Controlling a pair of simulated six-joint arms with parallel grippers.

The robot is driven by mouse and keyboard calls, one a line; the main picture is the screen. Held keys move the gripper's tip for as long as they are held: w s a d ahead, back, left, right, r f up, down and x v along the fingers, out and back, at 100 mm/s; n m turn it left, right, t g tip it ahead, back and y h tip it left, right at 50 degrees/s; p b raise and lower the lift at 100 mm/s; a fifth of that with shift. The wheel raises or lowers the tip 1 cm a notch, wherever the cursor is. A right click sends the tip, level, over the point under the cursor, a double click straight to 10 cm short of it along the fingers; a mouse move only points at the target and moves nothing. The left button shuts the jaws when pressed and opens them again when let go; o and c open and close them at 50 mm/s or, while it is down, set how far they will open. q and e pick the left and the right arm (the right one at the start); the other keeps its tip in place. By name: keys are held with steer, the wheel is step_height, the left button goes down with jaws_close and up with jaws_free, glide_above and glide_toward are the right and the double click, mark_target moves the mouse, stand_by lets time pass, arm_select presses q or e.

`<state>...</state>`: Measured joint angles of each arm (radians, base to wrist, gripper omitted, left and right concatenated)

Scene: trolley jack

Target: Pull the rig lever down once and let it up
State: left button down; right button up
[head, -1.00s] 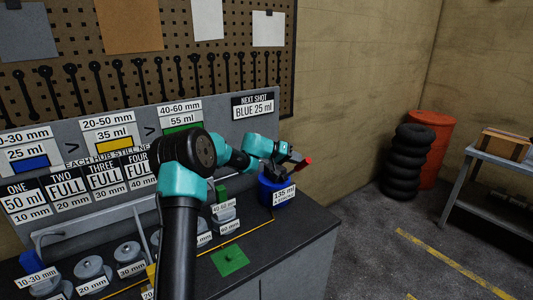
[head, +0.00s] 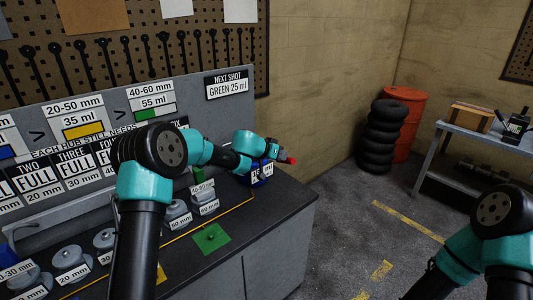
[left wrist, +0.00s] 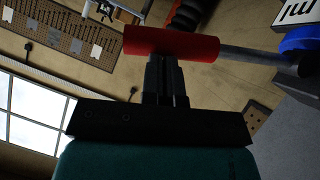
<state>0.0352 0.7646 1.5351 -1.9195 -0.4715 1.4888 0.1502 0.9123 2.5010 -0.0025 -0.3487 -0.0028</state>
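The rig lever's red handle (head: 291,160) shows at the tip of my left gripper (head: 277,156) in the head view, beside the blue pot (head: 260,178) at the bench's right end. In the left wrist view the red handle (left wrist: 170,44) lies across the fingertips on a grey rod (left wrist: 255,60) running right toward a blue rim (left wrist: 304,38). My left gripper's fingers (left wrist: 166,75) are side by side with almost no gap and meet the handle; their very tips are hidden behind it. My right arm shows at lower right, its gripper out of view.
Labelled grey hubs (head: 72,262) stand along the bench, near a green pad (head: 211,238). A sign board (head: 227,84) reads NEXT SHOT GREEN 25 ml. Stacked tyres (head: 380,135), a red drum (head: 408,115) and a side table (head: 475,150) stand on the right. Floor between is clear.

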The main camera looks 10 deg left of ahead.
arm_select(q)
steer(key=shift+s+d+f, duration=0.15)
steer(key=shift+d+f, duration=0.05)
steer(key=shift+f, duration=0.3)
steer(key=v, duration=1)
steer(key=shift+w+a+r, duration=0.2)
steer(key=shift+a+r, duration=0.15)
steer(key=shift+r, duration=0.1)
